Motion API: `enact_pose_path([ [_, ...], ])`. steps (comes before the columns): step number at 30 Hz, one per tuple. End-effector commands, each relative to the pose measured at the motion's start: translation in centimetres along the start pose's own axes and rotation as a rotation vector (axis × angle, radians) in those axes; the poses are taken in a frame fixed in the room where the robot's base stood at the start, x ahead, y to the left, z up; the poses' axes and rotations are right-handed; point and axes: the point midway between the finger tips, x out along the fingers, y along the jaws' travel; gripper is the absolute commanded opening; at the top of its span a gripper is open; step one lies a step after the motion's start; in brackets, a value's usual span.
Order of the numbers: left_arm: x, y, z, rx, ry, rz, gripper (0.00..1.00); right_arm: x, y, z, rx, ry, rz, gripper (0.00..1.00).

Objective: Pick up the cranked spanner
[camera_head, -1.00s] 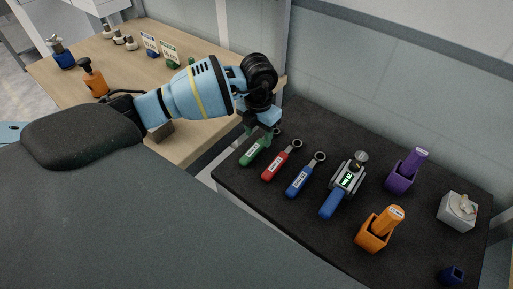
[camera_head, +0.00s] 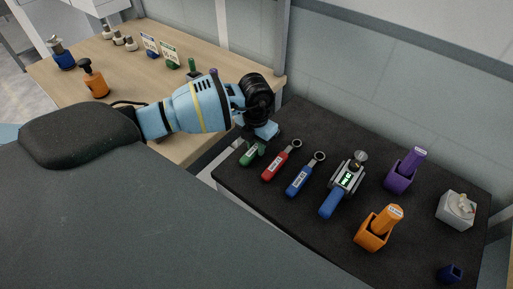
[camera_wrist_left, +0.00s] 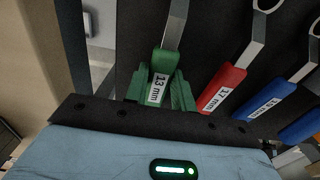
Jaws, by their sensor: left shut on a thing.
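Three ring spanners lie side by side on the black bench top. The green-handled one (camera_head: 249,158), labelled 13 mm in the left wrist view (camera_wrist_left: 157,90), is at the left. The red-handled one (camera_head: 275,167), labelled 17 mm, is in the middle, and a blue-handled one (camera_head: 298,181) is to its right. I cannot tell clearly which is cranked. My left gripper (camera_head: 259,142) is low over the green spanner, its fingers shut on the handle at both sides. The gripper hides its ring end in the head view. My right gripper is not in view.
A grey device with a green display (camera_head: 347,180) and blue handle lies right of the spanners. Purple (camera_head: 400,181) and orange (camera_head: 372,238) holders and a grey box (camera_head: 456,211) stand farther right.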

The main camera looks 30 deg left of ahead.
Motion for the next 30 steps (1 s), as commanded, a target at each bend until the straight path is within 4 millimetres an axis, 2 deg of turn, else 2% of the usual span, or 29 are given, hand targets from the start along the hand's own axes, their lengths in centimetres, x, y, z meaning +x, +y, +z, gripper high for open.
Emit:
enact_pose_path([
  [11,-0.4,0.0,0.1,0.000,-0.002,0.000,0.00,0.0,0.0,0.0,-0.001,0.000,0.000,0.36],
  [16,-1.6,0.0,0.1,0.000,-0.003,-0.001,0.00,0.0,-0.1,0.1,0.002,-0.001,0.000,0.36],
  [21,-3.9,-0.1,0.0,0.001,-0.003,0.000,0.00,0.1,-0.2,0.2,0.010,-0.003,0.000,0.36],
  [30,-4.2,-5.8,-4.0,0.007,-0.002,-0.003,0.00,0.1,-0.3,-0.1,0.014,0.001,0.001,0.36],
])
